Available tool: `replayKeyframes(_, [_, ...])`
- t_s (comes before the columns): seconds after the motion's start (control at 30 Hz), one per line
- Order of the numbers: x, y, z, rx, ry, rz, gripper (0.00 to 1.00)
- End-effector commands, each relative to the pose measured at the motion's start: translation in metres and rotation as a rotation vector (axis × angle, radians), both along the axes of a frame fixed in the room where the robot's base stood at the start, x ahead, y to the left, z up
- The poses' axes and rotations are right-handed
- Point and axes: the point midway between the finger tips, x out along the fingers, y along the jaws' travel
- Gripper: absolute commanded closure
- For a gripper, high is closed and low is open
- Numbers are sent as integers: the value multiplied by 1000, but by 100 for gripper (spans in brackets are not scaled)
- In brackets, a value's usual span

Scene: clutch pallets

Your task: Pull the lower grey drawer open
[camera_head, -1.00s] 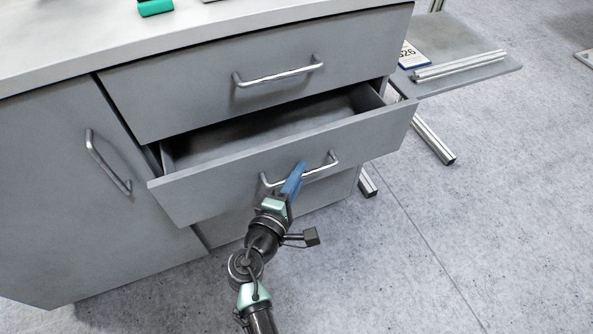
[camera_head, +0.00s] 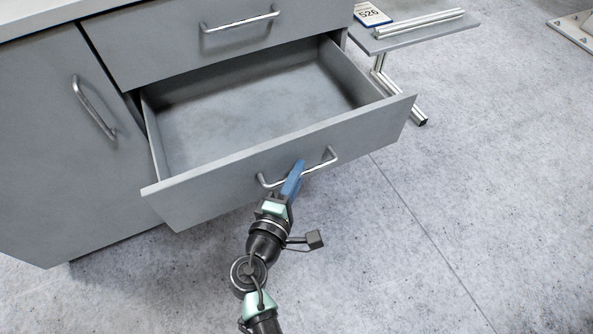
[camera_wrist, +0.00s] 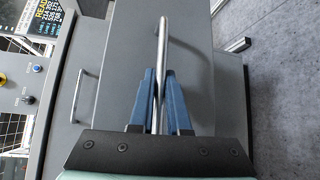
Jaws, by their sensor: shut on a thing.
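The lower grey drawer (camera_head: 290,165) stands well out of the cabinet, and its empty inside shows in the head view. Its silver bar handle (camera_head: 322,165) is on the drawer front. My gripper (camera_head: 293,178), with blue fingers, is shut on this handle. In the wrist view the handle (camera_wrist: 162,50) runs between the two blue fingers of my gripper (camera_wrist: 157,95). The part of the handle between the fingers is partly hidden.
The upper drawer (camera_head: 180,45) is shut above. A cabinet door (camera_head: 60,150) with its own handle is at the left. A low grey shelf (camera_head: 420,32) holding a metal profile and a 526 sign stands at the back right. The floor (camera_head: 450,220) at the right is clear.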

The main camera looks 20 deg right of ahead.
Motion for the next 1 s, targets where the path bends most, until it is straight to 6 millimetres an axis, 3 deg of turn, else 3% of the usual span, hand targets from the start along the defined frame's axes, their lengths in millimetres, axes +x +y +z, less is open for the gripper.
replayKeyframes(0.2, [1, 1, 0, 0, -1, 4, 100])
replayKeyframes(0.23, [1, 2, 0, 0, -1, 4, 80])
replayKeyframes(0.37, [1, 1, 0, 1, 0, 3, 56])
replayKeyframes(0.77, [-4, 6, 2, 0, 1, 3, 55])
replayKeyframes(1.0, [-37, 36, 9, -1, 4, 6, 55])
